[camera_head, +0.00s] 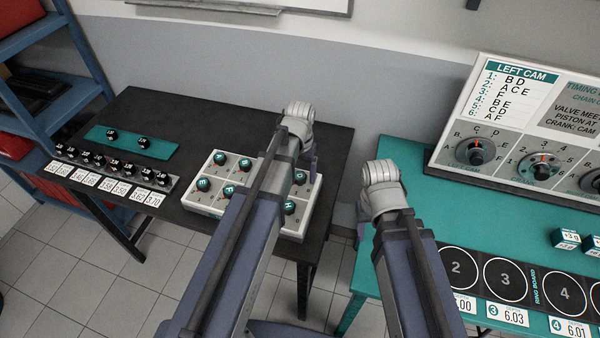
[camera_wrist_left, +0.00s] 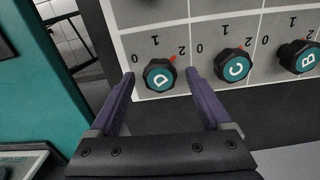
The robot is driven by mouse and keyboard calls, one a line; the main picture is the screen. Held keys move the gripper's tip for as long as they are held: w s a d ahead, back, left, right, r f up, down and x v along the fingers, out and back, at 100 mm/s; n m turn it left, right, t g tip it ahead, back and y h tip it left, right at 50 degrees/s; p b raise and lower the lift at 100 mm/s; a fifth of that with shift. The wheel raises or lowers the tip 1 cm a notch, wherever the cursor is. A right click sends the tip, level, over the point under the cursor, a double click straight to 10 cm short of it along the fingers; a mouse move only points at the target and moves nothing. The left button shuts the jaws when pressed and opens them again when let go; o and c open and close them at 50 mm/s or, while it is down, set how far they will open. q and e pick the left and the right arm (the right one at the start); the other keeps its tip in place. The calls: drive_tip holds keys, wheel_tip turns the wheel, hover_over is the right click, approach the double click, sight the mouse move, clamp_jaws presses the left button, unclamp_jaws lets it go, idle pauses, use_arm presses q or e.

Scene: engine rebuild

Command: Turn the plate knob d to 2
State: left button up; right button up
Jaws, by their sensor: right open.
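The plate knob D (camera_wrist_left: 160,76) is a black knob with a teal cap at a corner of the white plate (camera_wrist_left: 136,50). Its red pointer is towards the mark 2, and the marks look upside down in the left wrist view. In the head view knob D (camera_head: 300,177) appears at the plate's far right, partly beside my arm. My left gripper (camera_wrist_left: 160,80) is open, with one purple finger on each side of knob D and a gap on both sides. My right gripper (camera_head: 382,185) is over the gap between the tables; its fingertips are hidden.
Knob C (camera_wrist_left: 234,65) and knob B (camera_wrist_left: 300,57) stand beside knob D. A teal strip (camera_head: 125,142) and a row of small black parts (camera_head: 113,167) lie left on the black table. The teal table (camera_head: 405,160) with the LEFT CAM panel (camera_head: 520,85) is at right.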

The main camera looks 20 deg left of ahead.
sight(300, 176)
use_arm(q)
wheel_tip(300, 176, up, 8)
drive_tip(key=p, duration=0.8)
use_arm(e)
wheel_tip(300, 176, up, 8)
use_arm(q)
drive_tip(key=shift+f, duration=0.15)
use_arm(e)
drive_tip(key=shift+f, duration=0.15)
use_arm(q)
drive_tip(key=s+d+f+m+y+b, duration=0.1)
drive_tip(key=s+d+f+m+b, duration=0.1)
drive_tip(key=s+d, duration=0.8)
drive_tip(key=s+f+b, duration=0.1)
drive_tip(key=s+b, duration=0.1)
drive_tip(key=s, duration=0.2)
drive_tip(key=shift+s+d+f+m, duration=0.2)
drive_tip(key=shift+d+f+m, duration=0.1)
drive_tip(key=shift+d+f, duration=0.1)
use_arm(e)
wheel_tip(300, 176, down, 4)
drive_tip(key=shift+r, duration=0.1)
drive_tip(key=shift+o, duration=0.4)
